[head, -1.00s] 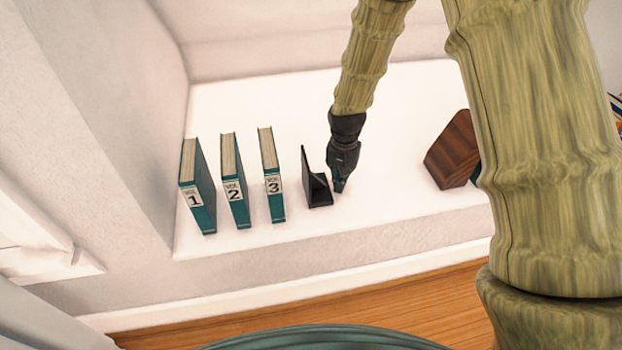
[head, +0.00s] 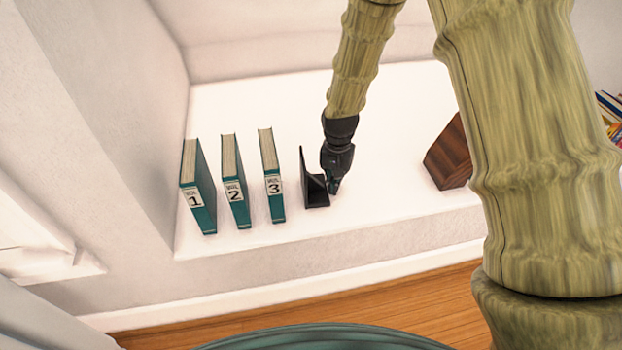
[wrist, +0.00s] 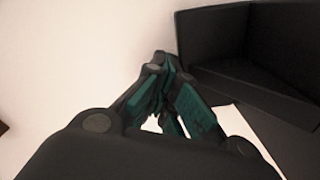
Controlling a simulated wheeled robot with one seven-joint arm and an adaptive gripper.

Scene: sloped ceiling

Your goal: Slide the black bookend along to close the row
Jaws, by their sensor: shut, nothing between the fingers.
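The black bookend (head: 313,190) stands upright on the white ledge, just right of the book row with a gap between. In the wrist view the bookend (wrist: 250,45) fills the upper right, with its upright plates and base showing. Three teal books stand in a row: volume 1 (head: 199,190), volume 2 (head: 234,185) and volume 3 (head: 271,180), with gaps between them. My gripper (head: 334,188) is shut and empty, low at the right side of the bookend. Its fingertips (wrist: 160,70) are beside the bookend; I cannot tell whether they touch it.
A dark brown wooden block (head: 449,155) stands on the ledge to the right, partly hidden by my arm. Colourful books (head: 610,115) show at the far right edge. A white wall closes the ledge on the left. The ledge (head: 270,100) behind the row is clear.

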